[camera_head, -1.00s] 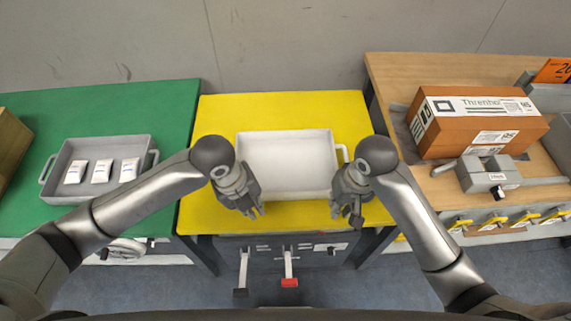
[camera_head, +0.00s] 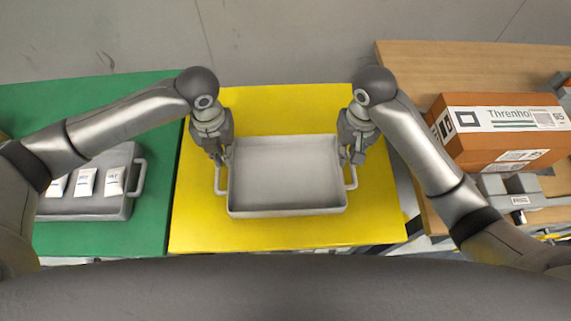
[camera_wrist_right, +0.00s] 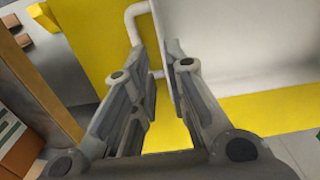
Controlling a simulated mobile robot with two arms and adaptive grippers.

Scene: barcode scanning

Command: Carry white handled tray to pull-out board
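The light grey-white handled tray (camera_head: 287,211) rests empty on the yellow table top, with a loop handle on its left and right sides. My left gripper (camera_head: 224,160) is at the back of the tray's left handle, beside the wall; its fingers are too small to judge. My right gripper (camera_head: 346,160) is at the back of the right handle. In the right wrist view my right gripper (camera_wrist_right: 180,54) has its fingers apart, with the edge of the tray wall (camera_wrist_right: 225,45) by them and the handle (camera_wrist_right: 133,22) just beyond. I cannot make out a pull-out board.
A grey tray (camera_head: 80,207) with several white packets stands on the green table (camera_head: 150,222) at left. An orange-brown box (camera_head: 490,130) and a grey device (camera_head: 512,195) are on the wooden table at right. The yellow surface (camera_head: 290,112) around the tray is clear.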

